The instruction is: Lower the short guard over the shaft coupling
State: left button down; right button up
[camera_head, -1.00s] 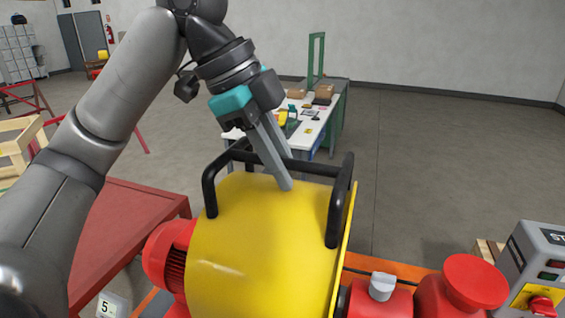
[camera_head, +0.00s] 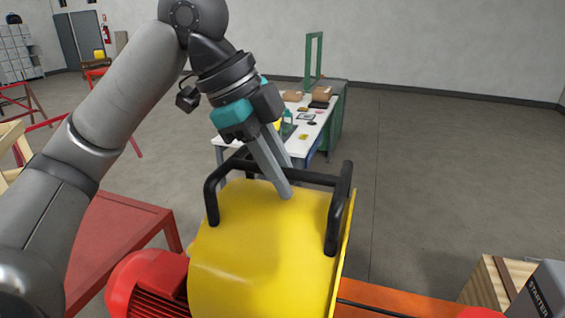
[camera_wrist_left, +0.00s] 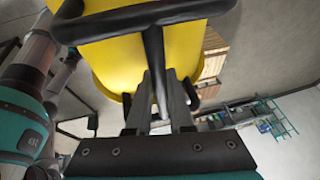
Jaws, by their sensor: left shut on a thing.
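The short guard (camera_head: 265,240) is a curved yellow cover with black tube handles (camera_head: 338,205) on top. My left gripper (camera_head: 283,192) comes down from above, shut on a bar of the handle, and the guard hangs from it above the skid. In the left wrist view the black handle bar (camera_wrist_left: 155,50) runs between the gripper's two fingers (camera_wrist_left: 158,100), with the yellow guard (camera_wrist_left: 120,68) behind it. The shaft coupling is hidden by the guard. A thin dark shaft line shows right of the guard. My right gripper is not in view.
A red finned motor (camera_head: 150,285) is at lower left of the guard, on the orange skid base (camera_head: 400,298). A grey starter box (camera_head: 550,290) and wooden crate (camera_head: 498,282) stand at lower right. A red table (camera_head: 125,235) is at left. A workbench (camera_head: 318,130) stands behind.

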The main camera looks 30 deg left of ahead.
aim_at(273, 200)
pick_arm(q)
notch_tip(273, 200, down, 4)
jog(key=shift+f, duration=0.15)
notch_tip(273, 200, down, 3)
jog(key=shift+r+b, duration=0.15)
jog(key=shift+b, duration=0.3)
notch_tip(273, 200, down, 18)
jog(key=b, duration=1.4)
jog(key=shift+r, duration=0.2)
jog(key=shift+w+f, duration=0.2)
jog(key=shift+f, duration=0.2)
jog(key=c, duration=0.8)
grip_release()
jog(key=shift+s, duration=0.1)
jog(key=shift+o, duration=0.4)
jog(key=shift+f, duration=0.2)
jog(key=p+v, duration=0.2)
jog(key=v, duration=1.3)
jog(key=shift+s+r+p, duration=0.1)
jog(key=shift+r+p, duration=0.15)
jog(key=shift+p, duration=0.15)
